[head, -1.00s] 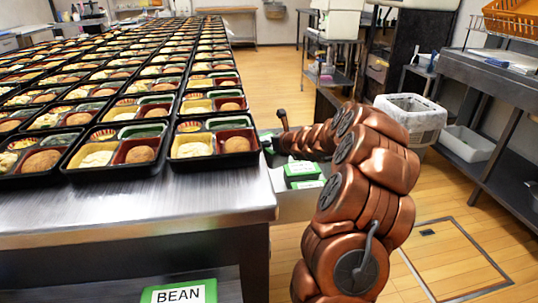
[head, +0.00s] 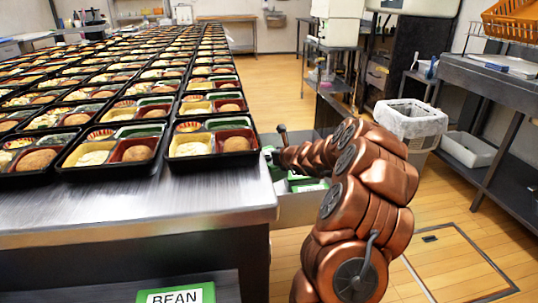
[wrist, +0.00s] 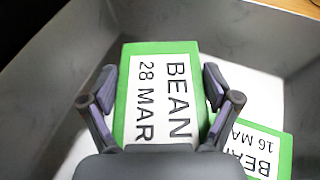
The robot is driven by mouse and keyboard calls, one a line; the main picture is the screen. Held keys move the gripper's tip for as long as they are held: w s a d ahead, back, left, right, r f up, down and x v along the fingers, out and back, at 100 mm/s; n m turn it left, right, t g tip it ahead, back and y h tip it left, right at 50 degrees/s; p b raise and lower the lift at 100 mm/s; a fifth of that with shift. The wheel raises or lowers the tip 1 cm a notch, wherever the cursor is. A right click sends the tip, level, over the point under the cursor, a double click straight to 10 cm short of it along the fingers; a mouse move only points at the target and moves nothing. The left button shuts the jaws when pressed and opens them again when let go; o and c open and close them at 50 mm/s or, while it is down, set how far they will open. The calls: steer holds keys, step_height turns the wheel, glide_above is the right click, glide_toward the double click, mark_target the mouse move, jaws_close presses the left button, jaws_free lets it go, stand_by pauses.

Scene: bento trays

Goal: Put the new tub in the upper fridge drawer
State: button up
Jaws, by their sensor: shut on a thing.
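In the wrist view my gripper (wrist: 159,88) is shut on a green tub with a white label reading BEAN 28 MAR (wrist: 160,65). The held tub is over or inside a grey-walled drawer (wrist: 255,40) with a pale floor; its exact height I cannot tell. A second green tub, labelled BEAN with 16 MAR (wrist: 262,150), lies in the drawer at lower right, partly covered by the held tub and gripper. In the head view the open drawer (head: 298,210) is beside the table, and my arm hides much of its inside.
A steel table (head: 150,215) full of bento trays (head: 110,155) stands left of the drawer. Another green BEAN tub (head: 176,294) shows below the table's front edge. A lined bin (head: 412,120) and a steel bench (head: 490,90) stand right.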

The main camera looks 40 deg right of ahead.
steer(key=shift+f, duration=0.15)
steer(key=o, duration=1.2)
steer(key=shift+r+p, duration=0.55)
steer(key=shift+r, duration=0.2)
steer(key=p+v, duration=0.2)
steer(key=v, duration=1)
steer(key=shift+f, duration=0.2)
